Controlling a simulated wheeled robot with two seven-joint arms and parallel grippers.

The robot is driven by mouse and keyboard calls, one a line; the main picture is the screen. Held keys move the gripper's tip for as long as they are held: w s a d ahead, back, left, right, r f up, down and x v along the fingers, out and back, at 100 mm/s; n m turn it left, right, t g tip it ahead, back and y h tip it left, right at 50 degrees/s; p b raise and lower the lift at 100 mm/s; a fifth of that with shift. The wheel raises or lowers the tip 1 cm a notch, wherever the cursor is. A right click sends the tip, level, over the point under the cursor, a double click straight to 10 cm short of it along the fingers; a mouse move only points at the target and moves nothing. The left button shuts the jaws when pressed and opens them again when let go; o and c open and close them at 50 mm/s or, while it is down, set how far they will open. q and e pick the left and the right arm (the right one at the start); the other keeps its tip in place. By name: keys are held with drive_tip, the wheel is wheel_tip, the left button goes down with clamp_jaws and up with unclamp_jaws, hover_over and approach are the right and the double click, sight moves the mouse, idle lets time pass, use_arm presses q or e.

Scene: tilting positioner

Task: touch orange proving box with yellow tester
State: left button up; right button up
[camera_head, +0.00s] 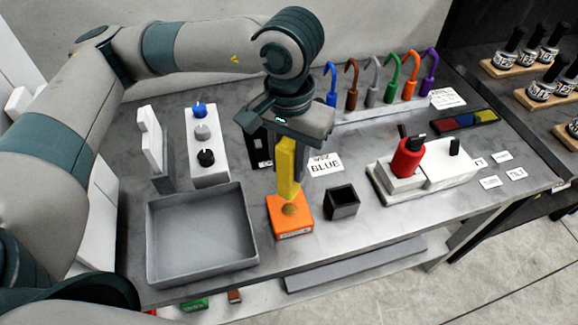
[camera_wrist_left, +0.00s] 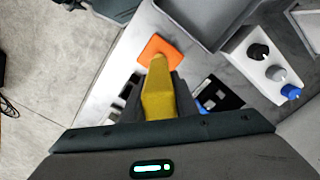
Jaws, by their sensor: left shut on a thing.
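The yellow tester (camera_head: 289,172) is held upright, tip down, in my left gripper (camera_head: 289,150), which is shut on it. The orange proving box (camera_head: 290,226) stands on the grey table with a brownish round spot on its top. The tester's lower end is at that spot; I cannot tell whether it touches or hovers just above. In the left wrist view the tester (camera_wrist_left: 158,95) points at the orange box (camera_wrist_left: 152,44), and its far end overlaps the box's edge. My right gripper is not in view.
A grey open tray (camera_head: 200,240) is left of the box, and a small black cup (camera_head: 342,201) is right of it. Behind stand a white knob panel (camera_head: 207,145) and a rack of coloured hooks (camera_head: 385,105). A red device (camera_head: 407,158) sits on a white base at the right.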

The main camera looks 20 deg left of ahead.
use_arm(q)
drive_tip(key=shift+r, duration=0.7)
drive_tip(key=w+a+r+n, duration=0.1)
drive_tip(key=w+a+r, duration=0.3)
drive_tip(key=w, duration=0.5)
drive_tip(key=w+a+r+n, duration=0.1)
drive_tip(key=w+a+r, duration=0.3)
drive_tip(key=w, duration=0.5)
drive_tip(key=shift+w+b, duration=0.4)
drive_tip(key=shift+r, duration=0.15)
